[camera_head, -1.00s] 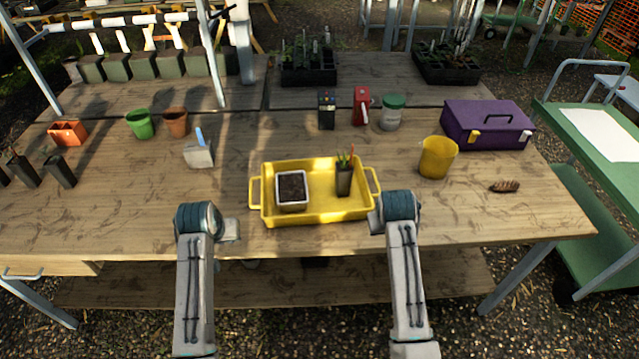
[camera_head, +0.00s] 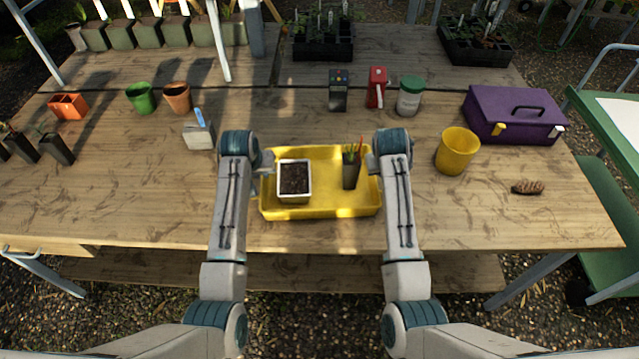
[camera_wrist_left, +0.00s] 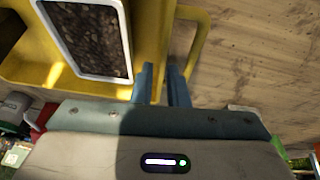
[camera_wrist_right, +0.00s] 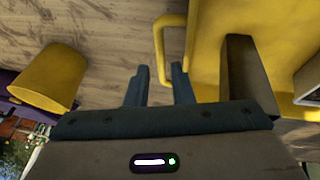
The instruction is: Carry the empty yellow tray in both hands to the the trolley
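The yellow tray (camera_head: 320,210) lies on the wooden table. It is not empty: a white-rimmed square pot of soil (camera_head: 294,180) and a small dark pot with a plant (camera_head: 351,170) stand in it. My left gripper (camera_head: 266,165) is at the tray's left end; in the left wrist view its open fingers (camera_wrist_left: 160,68) are beside the handle, over the tray's edge. My right gripper (camera_head: 371,162) is at the right end; its open fingers (camera_wrist_right: 159,66) are near the right handle (camera_wrist_right: 160,45). Contact is unclear. The green trolley (camera_head: 585,110) is at the right, partly cut off.
A yellow pot (camera_head: 455,153), a purple toolbox (camera_head: 513,115) and a brown brush-like object (camera_head: 528,187) are right of the tray. A red item (camera_head: 376,88) and a jar (camera_head: 409,97) stand behind. The table in front is clear.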

